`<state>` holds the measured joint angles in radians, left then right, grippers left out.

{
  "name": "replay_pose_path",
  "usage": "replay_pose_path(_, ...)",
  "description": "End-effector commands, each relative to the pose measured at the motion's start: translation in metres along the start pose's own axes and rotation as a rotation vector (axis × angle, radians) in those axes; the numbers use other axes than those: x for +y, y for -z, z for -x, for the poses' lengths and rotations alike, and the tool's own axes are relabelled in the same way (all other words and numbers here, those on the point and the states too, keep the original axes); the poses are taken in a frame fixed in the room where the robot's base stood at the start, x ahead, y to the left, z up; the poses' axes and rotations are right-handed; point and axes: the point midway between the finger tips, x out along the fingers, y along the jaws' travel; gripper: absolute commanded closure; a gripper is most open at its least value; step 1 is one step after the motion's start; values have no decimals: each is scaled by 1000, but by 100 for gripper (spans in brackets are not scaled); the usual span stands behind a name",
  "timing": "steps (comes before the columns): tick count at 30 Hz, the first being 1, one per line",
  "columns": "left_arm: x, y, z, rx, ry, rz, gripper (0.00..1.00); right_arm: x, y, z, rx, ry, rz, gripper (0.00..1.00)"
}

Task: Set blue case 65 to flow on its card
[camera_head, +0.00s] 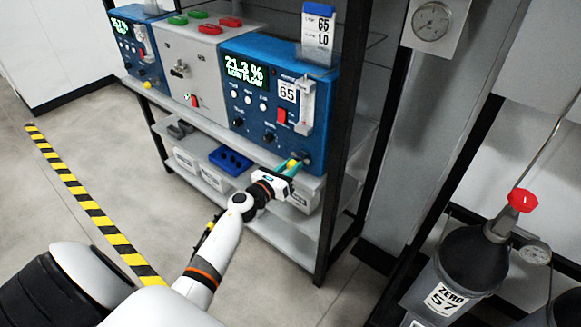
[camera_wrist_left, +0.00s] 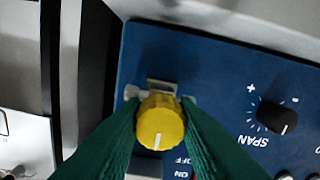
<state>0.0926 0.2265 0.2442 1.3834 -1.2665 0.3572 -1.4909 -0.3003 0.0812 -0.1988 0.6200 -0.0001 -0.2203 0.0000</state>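Blue case 65 (camera_head: 260,118) stands on the rack's upper shelf. Its green display (camera_head: 245,70) reads 21.3 % and LOW FLOW. A clear flow tube (camera_head: 306,103) is on its right side. Its card (camera_head: 318,30) stands on top and reads 65 and 1.0. My left gripper (camera_head: 291,166) is at the lower right corner of the front. In the left wrist view its green fingers lie against both sides of the yellow knob (camera_wrist_left: 160,122), which has a white mark. The knob also shows in the head view (camera_head: 292,163), partly hidden. My right gripper is not in view.
A black SPAN knob (camera_wrist_left: 277,116) is beside the yellow one. A grey panel (camera_head: 190,60) and another blue case (camera_head: 137,50) stand to the left. A black rack post (camera_head: 340,130) is close on the right. The lower shelf holds a blue tray (camera_head: 230,160) and bins.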

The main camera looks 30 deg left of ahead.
Motion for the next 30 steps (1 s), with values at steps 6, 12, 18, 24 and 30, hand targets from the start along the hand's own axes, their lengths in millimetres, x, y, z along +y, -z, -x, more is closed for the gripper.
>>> replay_pose_path(6,0,0,0,0,0,3,96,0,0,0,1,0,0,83)
replay_pose_path(12,0,0,0,-1,0,43,96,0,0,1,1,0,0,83)
replay_pose_path(18,0,0,0,-2,0,153,96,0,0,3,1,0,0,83)
replay_pose_path(24,0,0,0,-3,0,327,96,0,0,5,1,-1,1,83)
replay_pose_path(30,0,0,0,-3,0,519,96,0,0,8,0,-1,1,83)
